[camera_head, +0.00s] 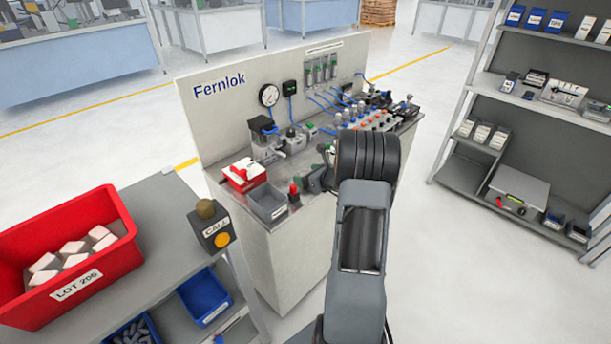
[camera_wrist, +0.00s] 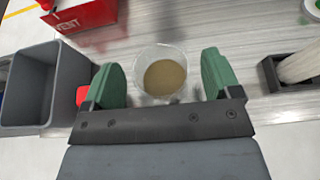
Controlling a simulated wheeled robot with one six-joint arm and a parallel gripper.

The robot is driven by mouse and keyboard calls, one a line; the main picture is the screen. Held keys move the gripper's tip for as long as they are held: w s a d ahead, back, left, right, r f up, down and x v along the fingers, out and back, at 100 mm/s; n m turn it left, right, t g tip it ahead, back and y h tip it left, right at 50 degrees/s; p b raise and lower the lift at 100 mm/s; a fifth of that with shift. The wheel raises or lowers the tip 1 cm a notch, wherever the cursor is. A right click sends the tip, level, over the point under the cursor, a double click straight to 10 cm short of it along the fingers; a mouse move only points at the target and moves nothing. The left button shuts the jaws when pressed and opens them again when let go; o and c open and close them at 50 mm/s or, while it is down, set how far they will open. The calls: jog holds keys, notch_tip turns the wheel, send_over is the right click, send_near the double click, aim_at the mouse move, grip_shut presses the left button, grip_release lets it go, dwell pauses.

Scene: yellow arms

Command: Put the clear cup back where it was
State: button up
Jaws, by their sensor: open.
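The clear cup (camera_wrist: 161,58) shows in the wrist view, standing on the metal bench top with brownish content or a brownish base inside. My gripper (camera_wrist: 165,78) is open, with its green fingers on the left and right of the cup. The cup lies between or just beyond the fingertips, and I see a gap on each side. In the head view my gripper (camera_head: 308,183) is at the front edge of the Fernlok bench, partly hidden by my arm. I cannot make out the cup in the head view.
A grey bin (camera_head: 268,204) and a red box (camera_head: 244,175) stand left of my gripper on the bench. A red knob (camera_wrist: 83,96) is close to the left finger. A dark holder (camera_wrist: 272,76) with a pale cylinder is at right. Valves and gauges fill the bench's back.

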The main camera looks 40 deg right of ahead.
jog(key=v, duration=1)
jog(key=s+a+r+n+g+y, duration=0.2)
jog(key=a+n+g, duration=0.1)
jog(key=a+n, duration=0.65)
jog(key=s+a+r+n+g+y, duration=0.15)
jog(key=a+n+g, duration=0.35)
jog(key=a, duration=0.7)
jog(key=s+a+r+n+h, duration=0.1)
jog(key=s+a+n+h, duration=0.2)
jog(key=n, duration=0.7)
jog(key=s+a+r+n+g+h, duration=0.1)
jog(key=s+a+r+n+h, duration=0.1)
jog(key=s+n, duration=0.6)
jog(key=shift+s+a+n+g+h+b, duration=0.3)
jog(key=shift+a+n+h+b, duration=0.15)
jog(key=shift+a+n, duration=0.6)
jog(key=shift+a+m, duration=0.15)
jog(key=shift+m, duration=0.15)
jog(key=shift+c, duration=0.2)
